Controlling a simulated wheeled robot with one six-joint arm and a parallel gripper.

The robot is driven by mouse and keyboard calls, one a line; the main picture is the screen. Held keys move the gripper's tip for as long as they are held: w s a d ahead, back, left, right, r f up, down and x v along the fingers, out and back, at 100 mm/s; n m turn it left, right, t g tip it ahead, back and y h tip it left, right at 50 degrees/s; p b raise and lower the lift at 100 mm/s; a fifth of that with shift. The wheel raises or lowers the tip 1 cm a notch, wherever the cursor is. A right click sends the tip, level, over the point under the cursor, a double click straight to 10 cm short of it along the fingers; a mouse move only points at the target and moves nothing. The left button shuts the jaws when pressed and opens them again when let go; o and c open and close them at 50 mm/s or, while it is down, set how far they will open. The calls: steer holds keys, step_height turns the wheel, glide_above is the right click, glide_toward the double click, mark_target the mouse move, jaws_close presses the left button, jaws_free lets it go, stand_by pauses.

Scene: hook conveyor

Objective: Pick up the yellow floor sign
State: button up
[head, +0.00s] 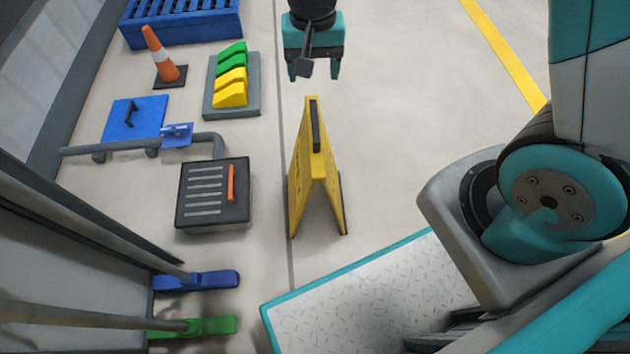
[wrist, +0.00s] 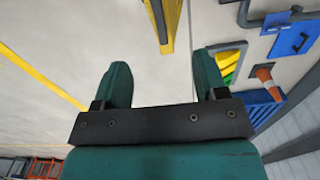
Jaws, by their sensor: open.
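The yellow floor sign (head: 300,170) stands upright on the floor as an A-frame, with a dark strip along its top edge, in the middle of the head view. In the wrist view part of the sign (wrist: 170,22) shows at the top, beyond the fingers and cut off by the frame edge. My gripper (head: 314,68) hangs beyond the sign's far end in the head view, apart from it. Its two teal fingers (wrist: 160,85) are spread open with nothing between them.
Left of the sign are a dark slatted box (head: 213,210), a rack with green and yellow blocks (head: 232,105), a blue panel (head: 135,118), an orange cone (head: 160,58) and a blue crate (head: 185,25). Floor right of the sign is clear up to my base.

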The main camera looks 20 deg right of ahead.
mark_target(315, 120)
step_height(315, 120, down, 12)
steer(key=b, duration=0.5)
steer(key=shift+r, duration=0.25)
steer(key=f+b, duration=0.4)
steer(key=f, duration=0.1)
steer(key=shift+s+d+f, duration=0.1)
steer(key=shift+s, duration=0.1)
jaws_close()
